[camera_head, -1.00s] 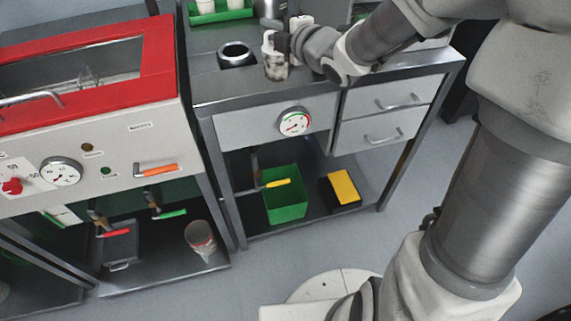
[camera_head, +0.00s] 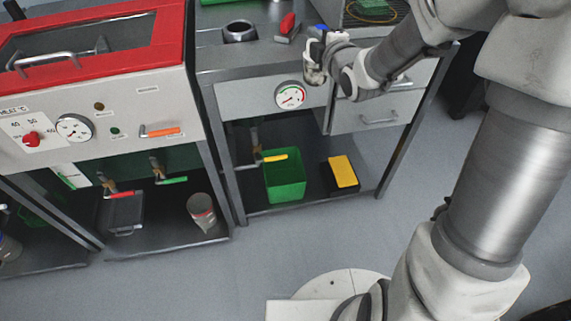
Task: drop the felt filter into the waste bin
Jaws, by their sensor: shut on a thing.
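My gripper (camera_head: 314,66) is at the front edge of the right bench, above the drawers and to the right of the round dial. It is shut on a small pale, mottled piece, which looks like the felt filter; the fingers hide most of it and its outline is unclear. A green open-topped bin (camera_head: 286,188), which looks like the waste bin, stands on the bench's lower shelf. It is below and to the left of my gripper, well apart from it. The inside of the bin is only partly visible.
A yellow-handled valve (camera_head: 273,158) is at the bin's back left, and a yellow and black block (camera_head: 342,172) stands to its right. The benchtop (camera_head: 222,60) overhangs the shelf. A red-topped oven (camera_head: 90,75) stands at left.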

